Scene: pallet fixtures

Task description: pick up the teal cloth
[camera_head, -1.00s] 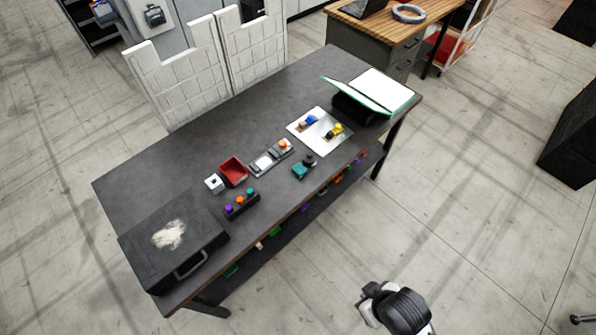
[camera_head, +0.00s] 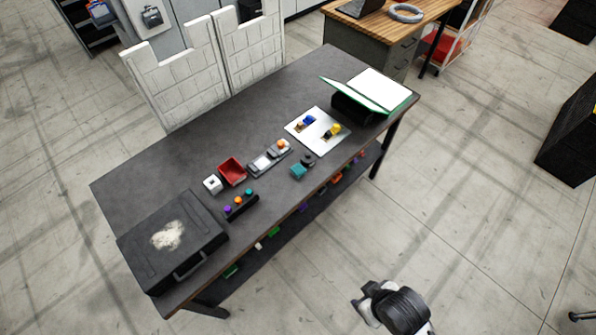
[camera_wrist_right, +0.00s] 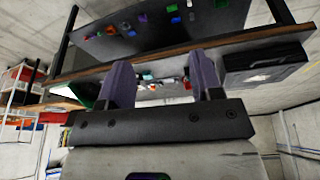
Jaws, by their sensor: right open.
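The teal cloth (camera_head: 298,171) is a small crumpled teal piece near the front edge of the dark table (camera_head: 160,165). A small black round object (camera_head: 307,159) sits right beside it. My right gripper (camera_head: 362,302) is out over the floor in front of the table, well apart from the cloth. In the right wrist view its two purple-grey fingers (camera_wrist_right: 164,78) stand apart with nothing held between them. I cannot make out the cloth for certain in that view. My left gripper is not in view.
On the table are a red bin (camera_head: 232,171), a white cube (camera_head: 212,184), a button strip (camera_head: 241,206), a grey tray (camera_head: 269,158), a white plate (camera_head: 318,141), a green-edged binder (camera_head: 368,94) and a black case (camera_head: 150,240). A lower shelf (camera_head: 262,250) holds small coloured items.

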